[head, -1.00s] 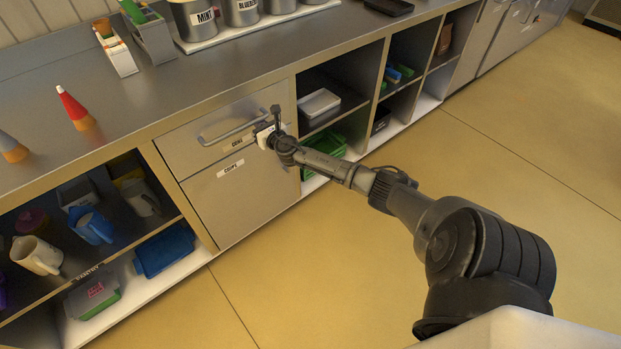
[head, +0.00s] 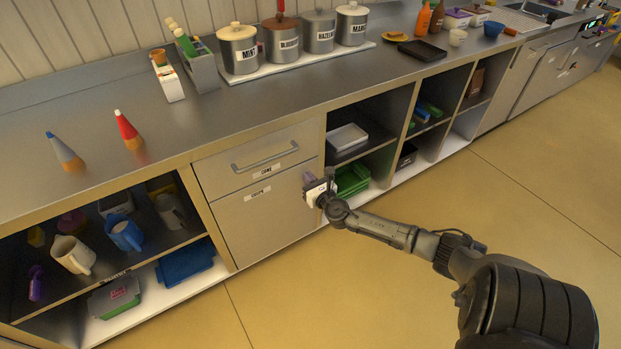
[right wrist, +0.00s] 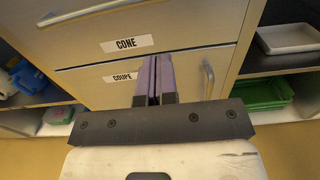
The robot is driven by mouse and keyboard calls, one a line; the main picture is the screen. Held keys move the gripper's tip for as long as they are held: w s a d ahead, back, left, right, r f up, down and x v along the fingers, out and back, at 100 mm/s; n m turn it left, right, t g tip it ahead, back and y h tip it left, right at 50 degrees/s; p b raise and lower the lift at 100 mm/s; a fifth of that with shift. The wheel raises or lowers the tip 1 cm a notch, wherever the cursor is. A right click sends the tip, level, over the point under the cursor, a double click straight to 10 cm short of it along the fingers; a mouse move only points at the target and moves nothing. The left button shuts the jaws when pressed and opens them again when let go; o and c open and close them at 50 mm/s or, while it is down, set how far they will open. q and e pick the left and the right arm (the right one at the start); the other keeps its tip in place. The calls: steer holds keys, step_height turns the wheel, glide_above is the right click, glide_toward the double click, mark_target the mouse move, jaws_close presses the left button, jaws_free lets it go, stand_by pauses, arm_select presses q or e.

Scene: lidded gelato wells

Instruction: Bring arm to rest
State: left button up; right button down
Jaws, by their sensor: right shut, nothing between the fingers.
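My right gripper (head: 308,178) is in front of the lower cabinet front, near its right edge, and holds nothing. In the right wrist view its two purple-grey fingers (right wrist: 154,80) are together, pointing at the cabinet. The drawer labelled CONE (head: 258,160) is closed, and its bar handle (head: 265,160) is free. The front labelled COUPE (head: 262,212) below it is closed too; its upright handle shows in the right wrist view (right wrist: 208,78), to the right of the fingers and apart from them. My left gripper is not in view.
Open shelves with jugs (head: 125,235) stand at left, and shelves with a white tray (head: 347,137) and green crates (head: 352,180) at right. The floor (head: 400,290) is clear.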

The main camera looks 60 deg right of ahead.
steer(key=shift+s+a+r, duration=0.1)
steer(key=shift+s+a, duration=0.05)
steer(key=shift+s, duration=0.25)
